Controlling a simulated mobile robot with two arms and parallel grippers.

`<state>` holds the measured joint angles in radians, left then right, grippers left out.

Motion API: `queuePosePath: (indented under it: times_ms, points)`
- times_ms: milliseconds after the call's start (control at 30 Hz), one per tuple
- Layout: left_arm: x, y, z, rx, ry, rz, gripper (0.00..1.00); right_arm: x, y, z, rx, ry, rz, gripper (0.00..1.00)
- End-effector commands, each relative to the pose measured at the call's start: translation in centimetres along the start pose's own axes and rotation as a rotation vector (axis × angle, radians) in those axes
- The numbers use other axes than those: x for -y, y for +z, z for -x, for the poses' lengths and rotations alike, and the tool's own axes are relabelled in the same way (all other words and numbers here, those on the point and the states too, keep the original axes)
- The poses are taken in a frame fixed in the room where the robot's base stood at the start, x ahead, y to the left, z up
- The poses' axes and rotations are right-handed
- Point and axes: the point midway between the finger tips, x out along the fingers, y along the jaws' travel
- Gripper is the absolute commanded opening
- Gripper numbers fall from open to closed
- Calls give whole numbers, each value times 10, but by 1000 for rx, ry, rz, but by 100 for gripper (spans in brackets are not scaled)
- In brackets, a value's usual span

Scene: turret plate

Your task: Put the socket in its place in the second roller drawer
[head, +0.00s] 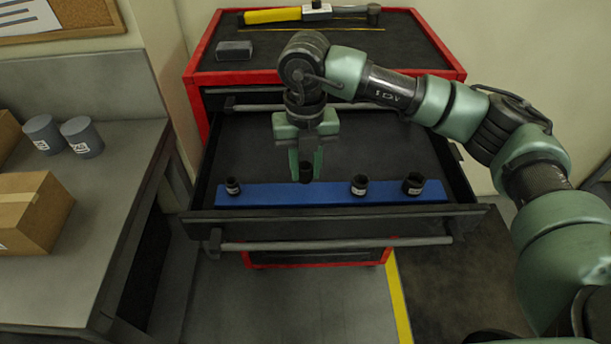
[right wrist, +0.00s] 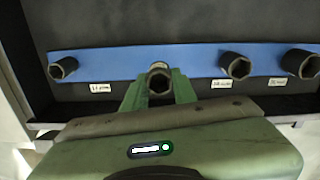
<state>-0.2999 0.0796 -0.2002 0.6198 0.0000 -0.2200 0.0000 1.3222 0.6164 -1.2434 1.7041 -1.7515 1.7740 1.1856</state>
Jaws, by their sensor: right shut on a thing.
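My right gripper (head: 306,172) points down over the open drawer (head: 375,150) of the red roller cabinet. It is shut on a small dark socket (right wrist: 160,82), held between the fingertips with its hexagonal opening showing in the right wrist view. In the head view the held socket sits over the blue strip (head: 330,193), in the gap between the left socket (head: 232,186) and the middle-right socket (head: 359,185). I cannot tell whether it touches the strip. The far-right socket (head: 412,183) is larger. My left gripper is not in view.
Small white labels (right wrist: 222,84) show beside the strip. The drawer's front edge and handle (head: 330,243) are nearest. The cabinet top (head: 400,45) holds a yellow-handled tool (head: 272,16) and a grey block (head: 234,50). A bench at left carries a cardboard box (head: 35,205) and grey cylinders (head: 82,137).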

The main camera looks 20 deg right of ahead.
Motion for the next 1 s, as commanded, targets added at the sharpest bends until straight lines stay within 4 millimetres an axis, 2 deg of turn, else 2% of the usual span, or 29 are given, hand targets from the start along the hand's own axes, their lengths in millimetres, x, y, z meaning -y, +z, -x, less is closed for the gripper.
queuePosePath:
  times_ms: [300, 700, 733, 800, 1000]
  points:
    - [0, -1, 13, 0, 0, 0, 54, 1, -1, -40, -2, -1, -1, 0]
    - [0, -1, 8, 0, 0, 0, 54, 0, 0, -48, 0, 0, 0, 0]
    - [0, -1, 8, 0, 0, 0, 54, 0, 0, -47, 0, 0, 0, 30]
    - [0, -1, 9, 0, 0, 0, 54, 0, 0, -46, -1, -1, 0, 49]
    - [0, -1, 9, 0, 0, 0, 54, 0, 0, -46, -1, 0, 0, 49]
